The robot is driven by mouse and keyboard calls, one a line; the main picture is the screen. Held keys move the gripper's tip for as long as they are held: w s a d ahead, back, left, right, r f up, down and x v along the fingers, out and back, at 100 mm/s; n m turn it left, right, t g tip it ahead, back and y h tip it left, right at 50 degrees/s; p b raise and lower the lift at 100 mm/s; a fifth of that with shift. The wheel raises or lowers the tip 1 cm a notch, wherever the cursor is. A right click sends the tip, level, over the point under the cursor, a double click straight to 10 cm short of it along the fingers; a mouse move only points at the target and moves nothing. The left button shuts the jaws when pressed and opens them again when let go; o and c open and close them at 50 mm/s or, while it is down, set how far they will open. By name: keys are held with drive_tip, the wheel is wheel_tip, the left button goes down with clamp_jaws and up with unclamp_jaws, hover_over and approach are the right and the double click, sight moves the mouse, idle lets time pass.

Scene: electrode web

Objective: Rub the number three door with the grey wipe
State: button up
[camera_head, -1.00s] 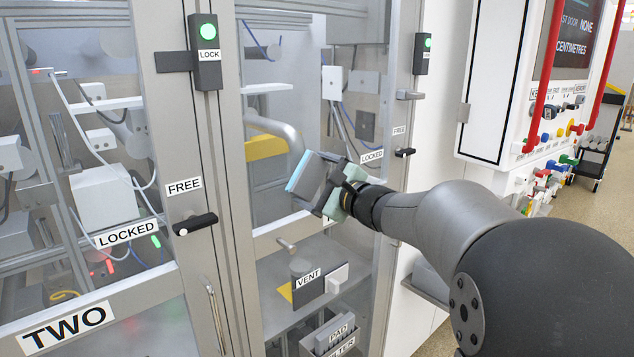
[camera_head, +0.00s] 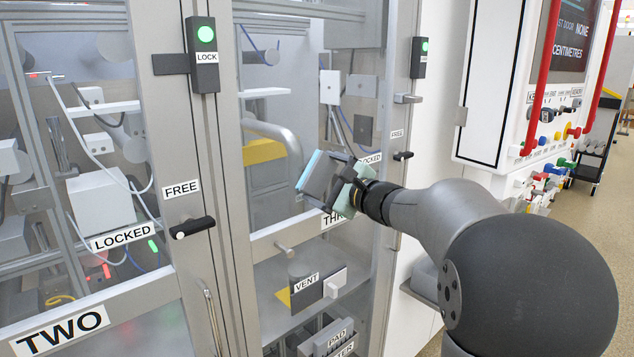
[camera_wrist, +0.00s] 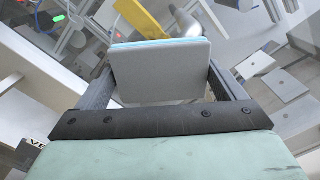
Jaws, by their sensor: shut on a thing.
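My gripper (camera_head: 338,182) is shut on the grey wipe (camera_head: 322,177), a grey block with a light blue face. The wipe fills the space between the two fingers in the wrist view (camera_wrist: 160,75), its blue edge at the far side. The number three door (camera_head: 268,190) is the glazed, grey-framed door right of the TWO door. Its label (camera_head: 332,220) is partly hidden by my gripper, with only "TH" readable. The blue face is turned toward the glass; I cannot tell whether it touches.
The TWO door (camera_head: 62,332) is at the left, with a black handle (camera_head: 192,227) on its frame. A white panel with red rails (camera_head: 540,80) stands at the right.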

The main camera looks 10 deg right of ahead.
sight(308, 181)
drive_tip(key=w+d, duration=0.2)
drive_tip(key=d, duration=0.1)
drive_tip(key=shift+d+b, duration=0.15)
drive_tip(key=shift+b, duration=0.25)
drive_tip(key=shift+f, duration=0.1)
drive_tip(key=shift+s+a+b, duration=0.25)
drive_tip(key=shift+a+b, duration=0.2)
drive_tip(key=shift+b, duration=0.05)
drive_tip(key=shift+s+a+b, duration=0.2)
drive_tip(key=shift+a+b, duration=0.25)
drive_tip(key=shift+b, duration=0.05)
drive_tip(key=shift+s+a+b, duration=0.5)
drive_tip(key=shift+a+b, duration=0.1)
drive_tip(key=shift+a, duration=0.25)
drive_tip(key=shift+s+a+b, duration=0.45)
drive_tip(key=shift+a+b, duration=0.15)
drive_tip(key=shift+a, duration=0.25)
drive_tip(key=shift+s+a+b, duration=0.5)
drive_tip(key=shift+a+b, duration=0.1)
drive_tip(key=shift+a, duration=0.25)
drive_tip(key=shift+d, duration=0.1)
drive_tip(key=shift+b+v, duration=0.8)
drive_tip(key=shift+v, duration=2.2)
